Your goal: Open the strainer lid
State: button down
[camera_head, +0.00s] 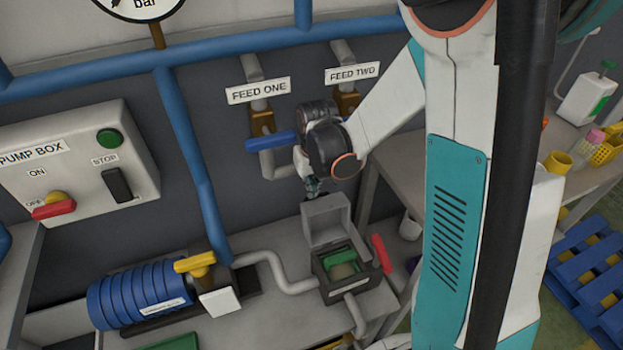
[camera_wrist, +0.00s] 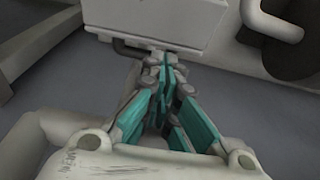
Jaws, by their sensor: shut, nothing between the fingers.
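The strainer (camera_head: 352,291) is a dark grey box on the bench, with pipes on both sides. Its grey lid (camera_head: 325,218) stands raised at the back of the box. The opening shows a green insert (camera_head: 338,257) with a tan lump in it. My gripper (camera_head: 312,190) is just behind and above the lid's top edge, with its fingertips small and partly hidden in the head view. In the wrist view my gripper (camera_wrist: 164,66) has its teal fingers closed together and empty. Its tips are close to a pale panel (camera_wrist: 150,20) with a dark bar (camera_wrist: 130,47), probably the lid; I cannot tell whether they touch.
A red handle (camera_head: 382,254) stands right of the strainer. A yellow lever (camera_head: 194,262) and blue ribbed cylinder (camera_head: 130,297) lie to its left. A blue lever (camera_head: 270,139) and feed pipes are on the wall behind my gripper. The pump box (camera_head: 75,165) is at left.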

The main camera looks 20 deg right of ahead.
aim_at(316, 203)
notch_tip(316, 203, down, 2)
jog(key=shift+w, duration=0.15)
dwell(0.4)
jog(key=shift+t, duration=0.7)
jog(key=s+r, duration=0.2)
jog(key=s, duration=0.3)
jog(key=shift+s+r, duration=0.1)
jog(key=shift+r, duration=0.3)
jog(key=shift+p, duration=0.3)
